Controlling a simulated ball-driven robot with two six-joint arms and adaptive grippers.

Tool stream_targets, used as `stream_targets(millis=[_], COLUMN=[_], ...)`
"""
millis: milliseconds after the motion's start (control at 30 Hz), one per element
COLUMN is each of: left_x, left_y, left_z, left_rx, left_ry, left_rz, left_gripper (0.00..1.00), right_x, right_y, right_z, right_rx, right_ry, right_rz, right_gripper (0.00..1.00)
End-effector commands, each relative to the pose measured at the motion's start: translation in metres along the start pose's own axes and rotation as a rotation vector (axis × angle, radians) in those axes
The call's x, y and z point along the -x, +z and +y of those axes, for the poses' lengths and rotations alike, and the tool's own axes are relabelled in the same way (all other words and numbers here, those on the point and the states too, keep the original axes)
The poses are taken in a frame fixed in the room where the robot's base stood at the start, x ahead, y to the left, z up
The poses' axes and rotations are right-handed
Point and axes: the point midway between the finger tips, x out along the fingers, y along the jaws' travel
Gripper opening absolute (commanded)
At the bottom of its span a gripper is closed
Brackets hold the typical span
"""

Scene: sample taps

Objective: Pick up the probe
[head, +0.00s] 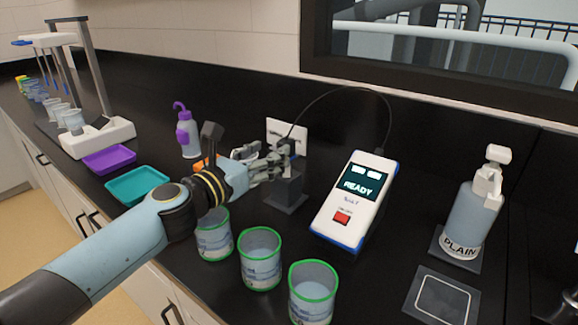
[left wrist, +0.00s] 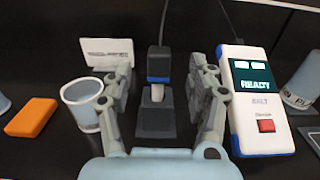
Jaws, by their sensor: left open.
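The probe (left wrist: 158,63) is a dark upright piece with a blue band, a cable rising from its top. It stands in a dark stand (left wrist: 156,115); the stand also shows in the head view (head: 286,190). My left gripper (head: 280,160) is open at the probe. In the left wrist view my left gripper (left wrist: 161,76) has one finger on each side of the probe, with visible gaps. In the head view the fingers hide most of the probe. My right gripper is not in view.
The meter (head: 352,200) reading READY stands right of the stand. Green-rimmed beakers (head: 261,262) stand in front, under my forearm. A white card (head: 288,133) is behind; an orange block (left wrist: 32,117) lies left. A PLAIN bottle (head: 471,215) stands at right.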

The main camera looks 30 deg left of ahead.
Motion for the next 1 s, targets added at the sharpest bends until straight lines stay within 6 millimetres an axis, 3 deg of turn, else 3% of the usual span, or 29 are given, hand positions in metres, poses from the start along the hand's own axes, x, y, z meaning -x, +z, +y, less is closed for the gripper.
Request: stream_targets(millis=[167,500,800,1000], left_x=[-0.018,-0.064,-0.069,-0.068], left_y=[0.000,-0.006,-0.006,-0.006], left_z=[-0.001,0.001,0.000,0.001], left_rx=[-0.002,-0.003,-0.004,-0.004], left_ry=[-0.001,-0.002,-0.003,-0.003], left_rz=[0.000,0.000,0.001,0.001], left_gripper=[0.58,0.58,0.58,0.32], right_x=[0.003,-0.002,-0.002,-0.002], right_y=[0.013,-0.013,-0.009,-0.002], right_z=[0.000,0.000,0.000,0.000], right_rx=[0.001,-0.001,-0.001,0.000], right_ry=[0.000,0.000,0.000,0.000], right_rz=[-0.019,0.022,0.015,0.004], right_gripper=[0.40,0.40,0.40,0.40])
